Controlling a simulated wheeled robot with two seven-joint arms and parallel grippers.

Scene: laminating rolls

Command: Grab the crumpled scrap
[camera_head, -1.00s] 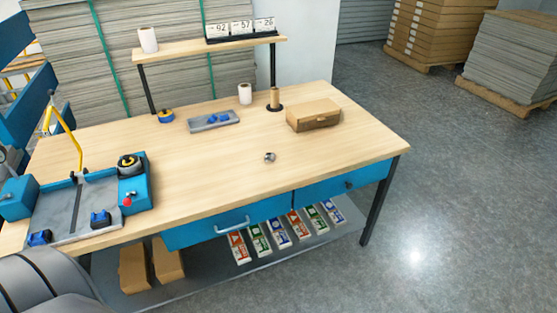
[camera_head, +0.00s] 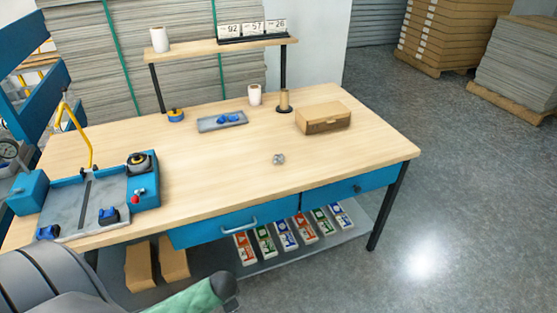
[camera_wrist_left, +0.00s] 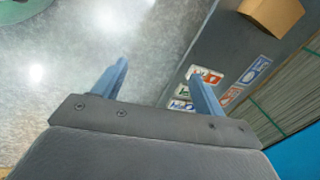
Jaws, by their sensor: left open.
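The crumpled scrap (camera_head: 279,159) is a small grey ball on the bare middle of the wooden table (camera_head: 215,170). My left arm comes in at the lower left of the head view, and its gripper is not clearly seen there. In the left wrist view my left gripper (camera_wrist_left: 160,82) is open and empty, its two blue fingers apart. It points at the floor and the lower shelf beside the table, away from the scrap. The scrap does not show in the wrist view. My right gripper is in neither view.
A blue machine with a yellow lever (camera_head: 90,200) stands on the table's left end. A grey tray (camera_head: 210,126), a cardboard box (camera_head: 323,118) and a raised shelf (camera_head: 190,50) stand toward the back. Colored boxes (camera_head: 285,236) lie on the lower shelf (camera_head: 330,240). The tabletop around the scrap is clear.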

